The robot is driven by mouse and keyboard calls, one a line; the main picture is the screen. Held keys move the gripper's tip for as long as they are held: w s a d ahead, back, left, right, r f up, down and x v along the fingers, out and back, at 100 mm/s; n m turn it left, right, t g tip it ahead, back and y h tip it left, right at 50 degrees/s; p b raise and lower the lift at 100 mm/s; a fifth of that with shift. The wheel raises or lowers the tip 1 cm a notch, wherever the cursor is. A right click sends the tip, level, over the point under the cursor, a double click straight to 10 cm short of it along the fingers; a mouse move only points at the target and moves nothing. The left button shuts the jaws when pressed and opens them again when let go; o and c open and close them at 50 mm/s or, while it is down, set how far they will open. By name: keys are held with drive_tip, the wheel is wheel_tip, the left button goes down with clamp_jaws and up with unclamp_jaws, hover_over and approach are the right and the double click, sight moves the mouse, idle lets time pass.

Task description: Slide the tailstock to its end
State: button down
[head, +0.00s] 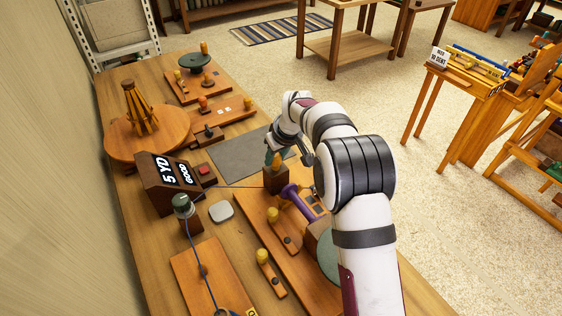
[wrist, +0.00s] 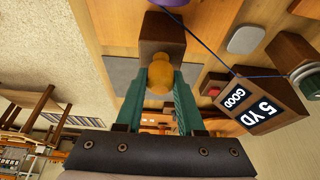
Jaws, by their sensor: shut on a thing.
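The tailstock (head: 276,181) is a dark brown wooden block on the winder's wooden board, at the far end of a purple bobbin (head: 297,200). It also shows at the top of the wrist view (wrist: 161,35). A yellow-orange knob (wrist: 160,76) stands out from the block. My gripper (head: 273,160) has its teal fingers closed on this knob, one on each side. The bobbin appears to reach the block; whether they touch is hard to tell. A green round part (head: 324,252) at the bobbin's near end is partly hidden by my arm.
A counter box (head: 167,184) reading "5 YD GOOD" stands left of the block. A blue thread runs past it to the bobbin. A grey mat (head: 238,158) lies beyond. Several yellow-knobbed pieces stand around, one of them a lever (head: 270,270) on the near bench.

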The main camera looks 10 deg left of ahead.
drive_tip(key=shift+w+a+r, duration=0.1)
drive_tip(key=shift+w+a, duration=0.05)
drive_tip(key=c, duration=0.5)
unclamp_jaws()
drive_tip(key=v, duration=1.5)
drive_tip(key=shift+r, duration=0.35)
drive_tip(key=s+d+r+m+g+h, duration=0.1)
drive_tip(key=s+d+m, duration=0.4)
drive_tip(key=s, duration=0.4)
drive_tip(key=s+d+m+g, duration=0.1)
drive_tip(key=s+d+m, duration=0.1)
drive_tip(key=s+d, duration=0.55)
drive_tip(key=s+d+f+m, duration=0.1)
drive_tip(key=s+f+m, duration=0.1)
drive_tip(key=s, duration=0.4)
drive_tip(key=s+d+f+m+g, duration=0.1)
drive_tip(key=s+d+f+m, duration=0.1)
drive_tip(key=s, duration=0.5)
drive_tip(key=s+d+f+m, duration=0.1)
drive_tip(key=s+f+m, duration=0.1)
drive_tip(key=s, duration=0.4)
drive_tip(key=shift+s+d+f+m, duration=0.1)
drive_tip(key=shift+s+d+m, duration=0.3)
drive_tip(key=shift+m, duration=0.4)
